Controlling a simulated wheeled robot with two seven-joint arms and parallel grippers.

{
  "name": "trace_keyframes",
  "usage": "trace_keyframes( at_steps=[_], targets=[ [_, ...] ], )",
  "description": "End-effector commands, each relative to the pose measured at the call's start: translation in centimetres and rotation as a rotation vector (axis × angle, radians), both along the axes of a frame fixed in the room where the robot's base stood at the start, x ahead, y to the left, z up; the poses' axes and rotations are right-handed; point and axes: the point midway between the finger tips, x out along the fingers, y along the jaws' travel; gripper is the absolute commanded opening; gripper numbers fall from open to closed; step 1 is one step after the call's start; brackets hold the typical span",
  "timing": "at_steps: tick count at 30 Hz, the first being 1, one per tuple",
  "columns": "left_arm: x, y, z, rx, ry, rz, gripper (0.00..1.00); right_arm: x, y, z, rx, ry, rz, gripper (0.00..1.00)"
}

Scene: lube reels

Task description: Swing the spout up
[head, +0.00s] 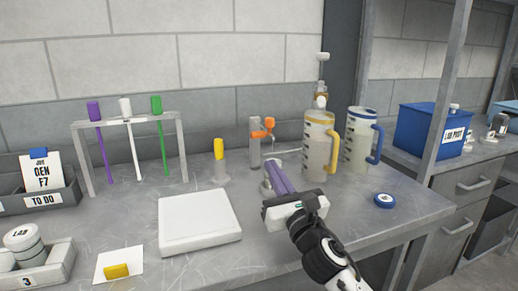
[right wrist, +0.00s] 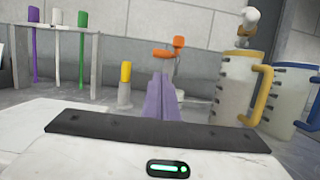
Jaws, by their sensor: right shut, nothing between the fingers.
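A grey post with an orange fitting (head: 262,134) stands at the back of the bench. A thin grey spout-like tube (head: 285,152) seems to reach right from it towards the yellow-handled jug (head: 319,145). The orange fitting also shows in the right wrist view (right wrist: 163,54), just beyond my fingertips. My right gripper (head: 270,166) has purple fingers that are shut and empty. They point at the post's lower front and hide part of its base. I cannot tell whether they touch it. My left gripper is not in view.
A blue-handled jug (head: 361,140) and a blue lid (head: 384,200) are on the right. A yellow-capped bottle (head: 219,160) stands left of the post. A white pad (head: 198,222) lies in front. A rack (head: 183,148) holds purple, white and green sticks.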

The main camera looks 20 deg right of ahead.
Motion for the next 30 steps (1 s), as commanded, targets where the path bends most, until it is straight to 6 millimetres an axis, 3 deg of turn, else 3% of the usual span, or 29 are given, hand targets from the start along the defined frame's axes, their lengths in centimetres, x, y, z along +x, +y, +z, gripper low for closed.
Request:
trace_keyframes(
  at_steps=[5,18,30],
  targets=[
    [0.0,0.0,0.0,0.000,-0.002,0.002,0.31,1.1,0.0,0.3,0.002,-0.001,0.000,0.00],
    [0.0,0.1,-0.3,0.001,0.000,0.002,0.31,8.2,0.3,2.1,0.003,0.000,0.000,0.00],
    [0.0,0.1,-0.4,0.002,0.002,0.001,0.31,9.7,0.3,2.5,0.002,0.000,0.001,0.00]
  ],
)
